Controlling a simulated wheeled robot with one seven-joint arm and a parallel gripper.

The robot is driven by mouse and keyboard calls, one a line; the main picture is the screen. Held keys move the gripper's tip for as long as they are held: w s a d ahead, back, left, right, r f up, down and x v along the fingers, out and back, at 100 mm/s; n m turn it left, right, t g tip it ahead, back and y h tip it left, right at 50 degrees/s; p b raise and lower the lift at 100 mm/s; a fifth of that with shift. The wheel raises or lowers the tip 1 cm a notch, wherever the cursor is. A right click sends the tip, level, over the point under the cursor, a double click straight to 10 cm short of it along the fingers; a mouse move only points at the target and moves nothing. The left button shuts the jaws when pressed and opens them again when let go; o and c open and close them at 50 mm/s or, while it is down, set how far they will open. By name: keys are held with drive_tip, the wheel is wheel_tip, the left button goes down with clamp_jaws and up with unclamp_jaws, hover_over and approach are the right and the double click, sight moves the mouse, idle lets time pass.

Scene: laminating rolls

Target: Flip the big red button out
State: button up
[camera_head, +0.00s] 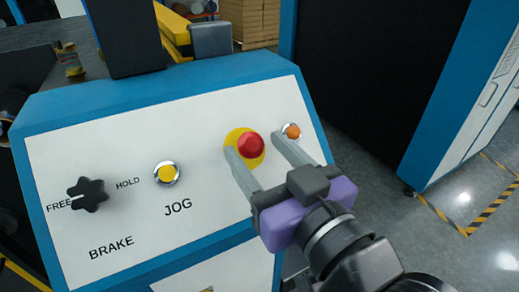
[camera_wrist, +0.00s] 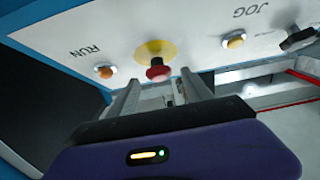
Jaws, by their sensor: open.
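The big red button (camera_head: 250,145) stands out from a round yellow plate (camera_head: 232,138) on the sloped white control panel (camera_head: 120,130). In the wrist view the red button (camera_wrist: 158,71) sits just beyond my fingertips, in front of the yellow plate (camera_wrist: 155,48). My gripper (camera_head: 256,146) is open, with its two grey fingers apart and pointing at the panel. In the head view one finger tip is at the lower left of the button and the other at its right. I cannot tell whether either finger touches it. Nothing is held.
An orange button (camera_head: 292,131) is close to my right finger. A yellow JOG button (camera_head: 167,173) and a black BRAKE knob (camera_head: 88,195) are to the left. A blue and white cabinet (camera_head: 462,95) stands at the right, with floor between.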

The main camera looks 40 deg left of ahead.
drive_tip(key=b+v, duration=0.1)
drive_tip(key=v, duration=0.6)
drive_tip(key=shift+d, duration=0.2)
